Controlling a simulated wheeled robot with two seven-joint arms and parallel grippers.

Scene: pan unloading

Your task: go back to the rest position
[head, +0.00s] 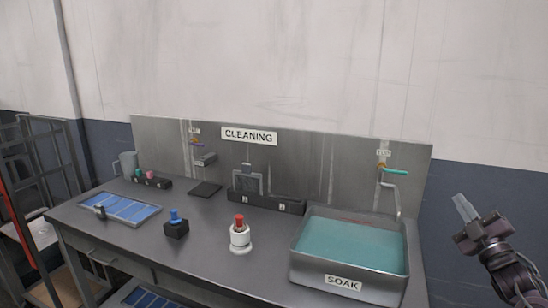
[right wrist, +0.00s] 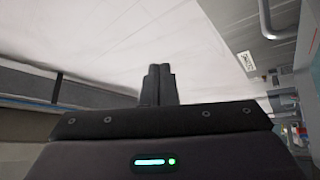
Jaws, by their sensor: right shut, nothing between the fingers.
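My right gripper (head: 463,208) is raised at the right side of the head view, to the right of the soak basin and clear of the bench. Its fingers are together and hold nothing. In the right wrist view its two dark fingers (right wrist: 158,84) also lie side by side, with the pale wall beyond them. My left gripper does not show in either view.
The grey bench (head: 130,240) carries a soak basin (head: 345,277) of teal liquid, a red-topped white bottle (head: 240,237), a black block with a blue knob (head: 176,228) and a blue-panelled tray (head: 100,205). A dark rack (head: 265,202) stands at the back. A shelf frame is at left.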

